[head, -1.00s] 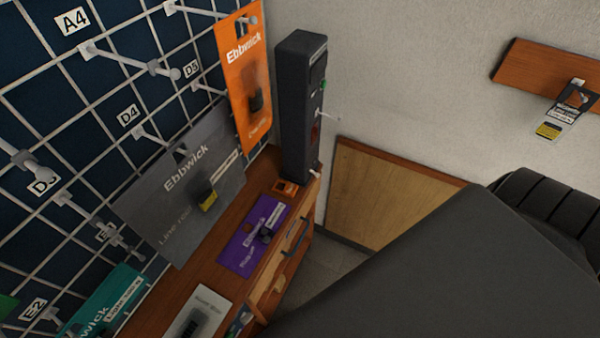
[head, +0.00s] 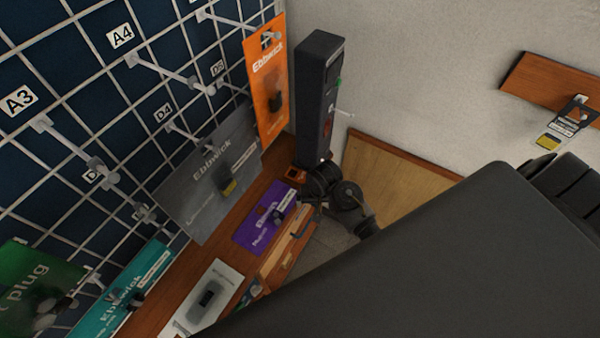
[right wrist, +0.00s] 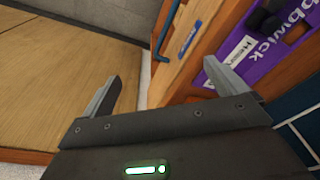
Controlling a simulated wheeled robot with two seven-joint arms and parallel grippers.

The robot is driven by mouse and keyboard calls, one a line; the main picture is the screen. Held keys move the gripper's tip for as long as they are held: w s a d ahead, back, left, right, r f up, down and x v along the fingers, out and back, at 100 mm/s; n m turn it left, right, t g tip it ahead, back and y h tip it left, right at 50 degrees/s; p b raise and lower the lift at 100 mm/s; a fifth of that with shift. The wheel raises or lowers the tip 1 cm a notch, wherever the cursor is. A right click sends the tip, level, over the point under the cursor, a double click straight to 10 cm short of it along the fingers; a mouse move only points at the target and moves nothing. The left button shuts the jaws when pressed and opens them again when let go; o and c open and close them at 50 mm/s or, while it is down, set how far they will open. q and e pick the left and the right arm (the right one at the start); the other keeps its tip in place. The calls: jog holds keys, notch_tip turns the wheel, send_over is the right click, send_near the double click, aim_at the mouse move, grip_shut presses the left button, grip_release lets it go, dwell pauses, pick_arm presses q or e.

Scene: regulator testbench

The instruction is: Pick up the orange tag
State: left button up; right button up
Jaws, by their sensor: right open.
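A large orange card (head: 268,85) marked Ebbwick hangs upright from a peg on the wire grid in the head view. My right gripper (head: 312,196) is beside the shelf's edge, close to the small orange piece and right of the purple card. In the right wrist view its two fingers (right wrist: 163,80) are apart with nothing between them. No orange tag shows there. My left gripper is out of view.
The black post (head: 316,95) stands at the shelf's far end. The purple card (head: 265,220) lies on the shelf (head: 195,268); it also shows in the right wrist view (right wrist: 255,55). A grey card (head: 212,180) hangs left of the orange card. A small wall shelf (head: 545,85) is at right.

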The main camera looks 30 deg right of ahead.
aim_at(295, 176)
jog(key=shift+w+a+r+m+g, duration=0.2)
jog(key=shift+w+r+m, duration=0.6)
jog(key=shift+w, duration=1.5)
jog(key=shift+w+a+r+m+g, duration=0.1)
jog(key=shift+w+r+m+g, duration=0.25)
jog(key=shift+w+m, duration=1.4)
jog(key=shift+w+a+r+m+g, duration=0.2)
jog(key=shift+w+r+m, duration=0.3)
jog(key=shift+w, duration=2.3)
jog(key=shift+f+p, duration=0.5)
jog(key=shift+d+f, duration=0.1)
jog(key=shift+f, duration=2.05)
jog(key=c, duration=1.1)
jog(key=shift+o, duration=0.2)
jog(key=shift+r, duration=0.1)
